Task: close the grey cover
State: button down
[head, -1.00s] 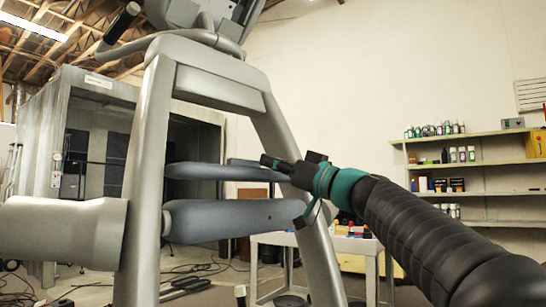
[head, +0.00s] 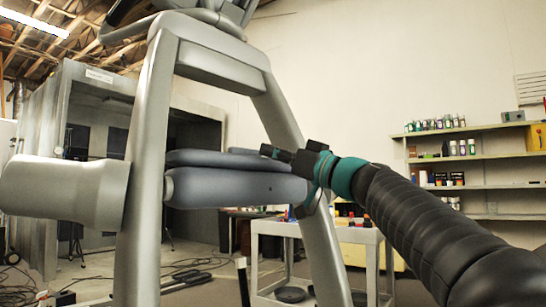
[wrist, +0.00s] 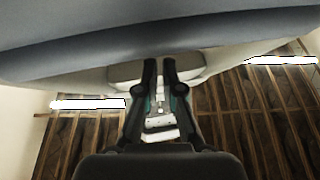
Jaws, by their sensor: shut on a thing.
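The grey cover shows as blue-grey panels between the silver legs of the elliptical. A thin upper panel (head: 205,158) lies just above a thicker lower panel (head: 235,188), with only a narrow dark gap between them. My gripper (head: 268,151) reaches in from the right past the right leg, its fingertips at the right end of the panels. In the wrist view a broad blue-grey panel (wrist: 150,28) fills the top, and my fingers (wrist: 160,64) point up beneath it, close together. What they grip is mostly hidden; it appears to be the cover's edge.
The silver left leg (head: 147,170) and right leg (head: 318,240) of the elliptical frame flank the panels. A white table (head: 275,229) with small items stands behind the right leg. Wall shelves (head: 480,187) with bottles are at the far right. Cables lie on the floor.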

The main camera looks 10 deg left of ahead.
jog(key=shift+w+f, duration=0.3)
jog(key=shift+f, duration=0.15)
jog(key=shift+r, duration=0.1)
notch_tip(320, 180, up, 4)
jog(key=p, duration=0.3)
jog(key=b+v, duration=0.4)
jog(key=v, duration=0.6)
jog(key=shift+s+r, duration=0.35)
jog(key=shift+r, duration=0.05)
